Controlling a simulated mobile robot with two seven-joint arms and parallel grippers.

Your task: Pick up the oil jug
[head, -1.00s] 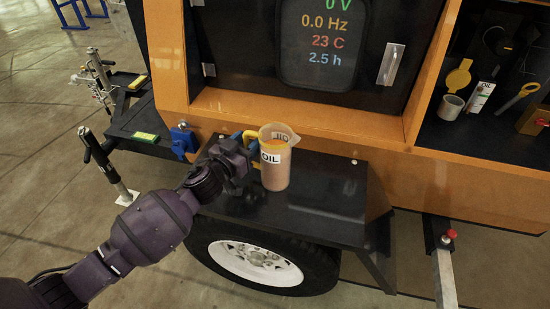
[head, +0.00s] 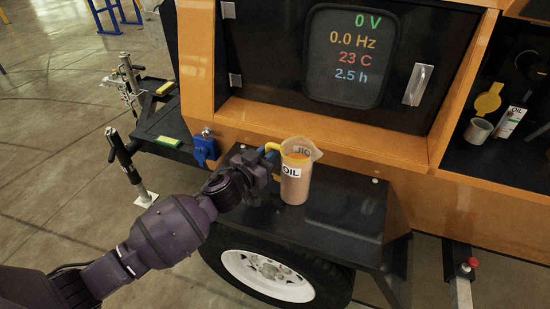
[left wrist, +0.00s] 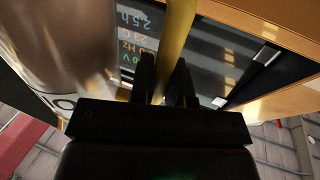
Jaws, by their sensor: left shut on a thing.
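The oil jug (head: 295,183) is a translucent container with a yellow rim and handle, a white OIL label and brownish contents. It stands upright on the black fender (head: 335,222), or only just above it; I cannot tell which. My left gripper (head: 270,158) reaches it from the left and is shut on its yellow handle. In the left wrist view the two dark fingers (left wrist: 165,80) are on either side of the yellow handle (left wrist: 176,40), with the jug body (left wrist: 70,45) to the left. My right gripper is not in view.
The orange tower body with a display panel (head: 350,55) rises behind the fender. A blue latch (head: 205,148) is left of the jug. A wheel (head: 268,275) is below.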

